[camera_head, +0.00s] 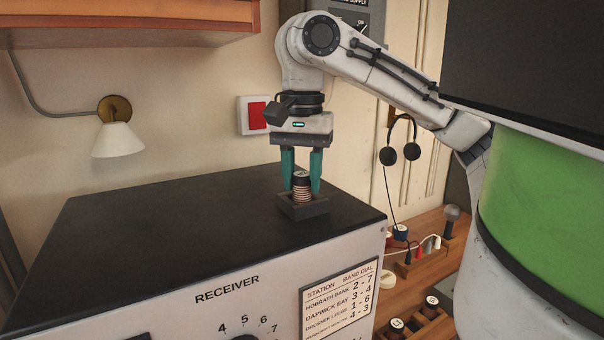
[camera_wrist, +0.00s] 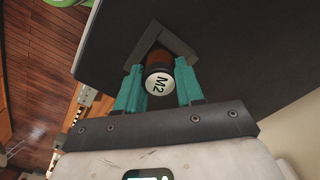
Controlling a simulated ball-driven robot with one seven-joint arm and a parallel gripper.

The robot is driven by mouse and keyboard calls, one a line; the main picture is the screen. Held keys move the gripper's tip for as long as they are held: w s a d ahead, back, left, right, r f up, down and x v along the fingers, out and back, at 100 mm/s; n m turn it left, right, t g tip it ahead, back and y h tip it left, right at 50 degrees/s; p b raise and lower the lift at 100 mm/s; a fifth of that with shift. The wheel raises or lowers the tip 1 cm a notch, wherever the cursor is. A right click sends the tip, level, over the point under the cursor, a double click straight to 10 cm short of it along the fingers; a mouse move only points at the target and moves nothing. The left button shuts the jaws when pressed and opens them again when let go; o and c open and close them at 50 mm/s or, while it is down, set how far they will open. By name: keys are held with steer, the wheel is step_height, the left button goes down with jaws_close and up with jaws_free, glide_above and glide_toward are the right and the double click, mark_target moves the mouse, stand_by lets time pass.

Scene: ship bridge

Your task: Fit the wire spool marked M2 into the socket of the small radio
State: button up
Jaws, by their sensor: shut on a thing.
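The wire spool marked M2 (camera_wrist: 158,83) is between my gripper's two teal fingers, its M2 label facing the wrist camera. In the head view the spool (camera_head: 301,187) stands upright, copper-coloured windings showing below a dark top. My gripper (camera_head: 301,180) is shut on it, pointing straight down. The spool's lower end is at a dark square socket (camera_head: 303,208) on top of the radio marked RECEIVER (camera_head: 180,215). The socket also shows in the wrist view (camera_wrist: 178,40), around the spool's far end. How deep the spool sits in it is hidden.
Other spools (camera_head: 396,326) stand in a wooden holder at the lower right. A headset (camera_head: 400,150) hangs on the wall behind my arm. A wall lamp (camera_head: 118,138) and a red switch (camera_head: 257,115) are behind the radio. The radio's top left is clear.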

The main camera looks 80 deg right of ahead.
steer(key=o, duration=1.1)
steer(key=shift+o, duration=0.2)
steer(key=shift+r, duration=0.1)
step_height(320, 180, up, 11)
steer(key=shift+f, duration=0.2)
